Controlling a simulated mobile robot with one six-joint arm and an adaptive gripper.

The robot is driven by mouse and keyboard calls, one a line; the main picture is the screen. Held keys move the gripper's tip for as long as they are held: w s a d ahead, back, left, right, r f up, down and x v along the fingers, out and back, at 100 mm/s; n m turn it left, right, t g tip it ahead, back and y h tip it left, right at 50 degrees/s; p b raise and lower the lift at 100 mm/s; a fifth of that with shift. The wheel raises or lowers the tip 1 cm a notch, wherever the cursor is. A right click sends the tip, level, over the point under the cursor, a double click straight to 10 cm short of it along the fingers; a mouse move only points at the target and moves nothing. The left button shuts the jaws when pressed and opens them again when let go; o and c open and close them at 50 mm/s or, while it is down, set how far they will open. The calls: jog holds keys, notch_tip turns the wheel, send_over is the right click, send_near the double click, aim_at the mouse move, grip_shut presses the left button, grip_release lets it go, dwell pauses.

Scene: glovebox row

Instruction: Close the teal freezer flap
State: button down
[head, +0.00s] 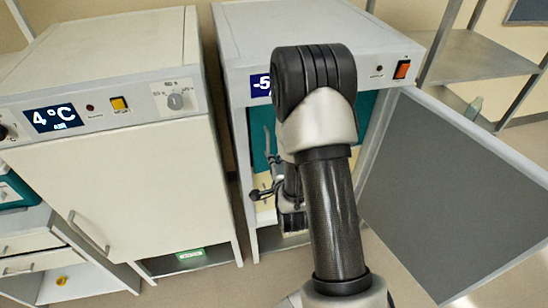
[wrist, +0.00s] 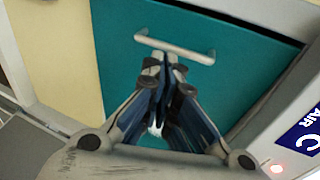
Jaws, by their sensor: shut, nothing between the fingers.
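The teal freezer flap (wrist: 215,55) fills the middle of the wrist view, with a pale bar handle (wrist: 175,48) across it. In the head view a strip of the flap (head: 258,135) shows inside the cabinet, left of my arm, which hides most of it. I cannot tell whether the flap stands ajar or flush. My gripper (wrist: 165,65) is shut and empty, its fingertips overlapping the handle in the picture. Whether they touch it or the flap is unclear. In the head view my gripper (head: 257,193) is small and partly hidden at the cabinet opening.
The freezer cabinet (head: 225,48) has its grey outer door (head: 450,190) swung open to the right. A cream panel (wrist: 50,60) borders the flap. A closed 4 °C cabinet (head: 120,190) stands at left, and a metal shelf (head: 470,55) at back right. A narrow gap separates the cabinets.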

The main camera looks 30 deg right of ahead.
jog(key=shift+w+d, duration=0.25)
jog(key=shift+w, duration=0.4)
jog(key=shift+w+d, duration=0.25)
jog(key=shift+w, duration=0.45)
jog(key=shift+w+d, duration=0.25)
jog(key=shift+w, duration=0.4)
jog(key=w+b, duration=0.1)
jog(key=w, duration=0.2)
jog(key=w+b, duration=0.2)
jog(key=w, duration=0.1)
jog(key=shift+d+f, duration=0.15)
jog(key=shift+w+r, duration=0.1)
jog(key=shift+r, duration=0.2)
